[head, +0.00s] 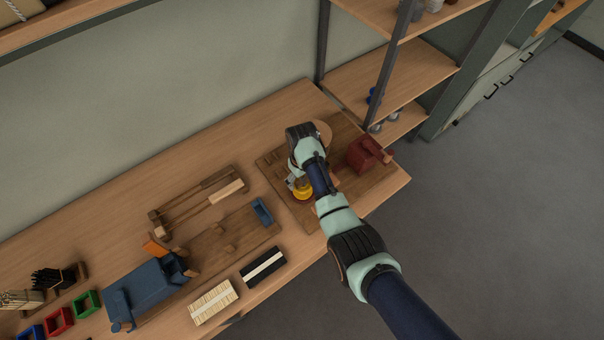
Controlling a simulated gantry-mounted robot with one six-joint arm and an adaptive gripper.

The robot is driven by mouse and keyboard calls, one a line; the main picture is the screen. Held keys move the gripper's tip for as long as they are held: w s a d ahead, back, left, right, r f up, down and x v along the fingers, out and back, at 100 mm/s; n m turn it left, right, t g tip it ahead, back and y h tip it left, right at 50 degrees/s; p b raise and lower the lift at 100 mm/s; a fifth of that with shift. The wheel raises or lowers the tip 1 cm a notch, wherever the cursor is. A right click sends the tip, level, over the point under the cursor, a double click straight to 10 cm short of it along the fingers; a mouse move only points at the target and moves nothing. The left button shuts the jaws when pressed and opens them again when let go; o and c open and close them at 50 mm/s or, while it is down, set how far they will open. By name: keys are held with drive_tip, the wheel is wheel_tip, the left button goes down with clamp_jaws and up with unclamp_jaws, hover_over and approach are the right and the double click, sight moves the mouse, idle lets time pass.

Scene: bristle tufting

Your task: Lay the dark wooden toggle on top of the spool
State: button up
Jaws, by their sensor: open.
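My gripper (296,184) is over the brown board at the right end of the bench, seen from above and partly covered by my own arm. It is open. A round yellow thing (303,194), which may be the spool, shows right by the fingertips. I cannot tell whether the fingers touch it. I cannot make out the dark wooden toggle for sure; it may be hidden under my arm or too small to pick out against the brown board.
The brown board (285,199) also bears a dark red block-shaped thing (362,154) and a pale round disc (324,131). Left are a wooden frame (197,204), a blue machine (149,291), a black-and-white box (263,266) and small coloured bins. A shelf post (389,62) rises behind right.

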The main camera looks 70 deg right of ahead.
wheel_tip(320, 180, up, 12)
idle(0.3)
drive_tip(key=shift+f, duration=0.1)
